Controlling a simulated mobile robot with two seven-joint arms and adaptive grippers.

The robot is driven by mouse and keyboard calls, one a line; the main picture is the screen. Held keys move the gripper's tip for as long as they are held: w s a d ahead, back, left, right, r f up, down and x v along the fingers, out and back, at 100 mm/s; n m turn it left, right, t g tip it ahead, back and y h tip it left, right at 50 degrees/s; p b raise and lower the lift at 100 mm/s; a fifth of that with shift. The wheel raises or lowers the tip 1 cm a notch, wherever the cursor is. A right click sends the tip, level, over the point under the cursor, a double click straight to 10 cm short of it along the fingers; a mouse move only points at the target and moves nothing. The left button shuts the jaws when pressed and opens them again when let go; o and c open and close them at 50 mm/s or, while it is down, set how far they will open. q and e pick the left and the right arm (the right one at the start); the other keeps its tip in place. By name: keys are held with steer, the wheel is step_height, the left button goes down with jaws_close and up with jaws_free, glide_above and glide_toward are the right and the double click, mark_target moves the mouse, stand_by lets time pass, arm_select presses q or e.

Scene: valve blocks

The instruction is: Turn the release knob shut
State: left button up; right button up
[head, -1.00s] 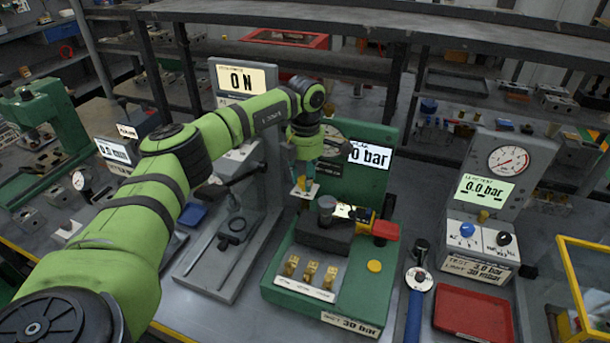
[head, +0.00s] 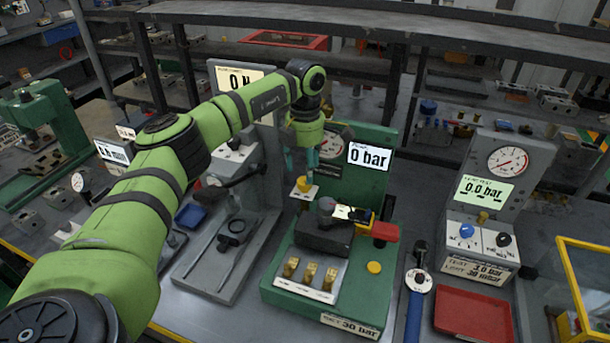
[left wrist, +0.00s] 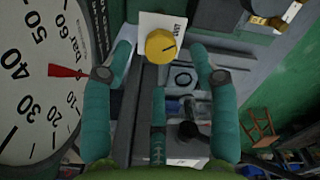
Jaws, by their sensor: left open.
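The release knob is a yellow round knob (head: 303,185) on a small white plate, left of the green test stand (head: 372,205). In the left wrist view, the knob (left wrist: 160,46) has a dark pointer line angled to the upper right; the plate's lettering is too small to read surely. My left gripper (head: 301,164) is open and empty, pointing down just above the knob. In the left wrist view its fingers stand apart, with the knob in line between and beyond the tips. I see no contact. My right gripper is not in view.
The stand's display (head: 369,156) reads 0 bar. A large dial gauge (left wrist: 40,75) is close beside my left fingers. A clamped block with a red handle (head: 385,231) and several brass fittings (head: 311,274) sit below. A grey press stand (head: 225,255) is at the left.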

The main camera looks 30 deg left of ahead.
mark_target(305, 181)
arm_select(q)
step_height(305, 181, up, 8)
steer(key=shift+r, duration=0.15)
stand_by(0.6)
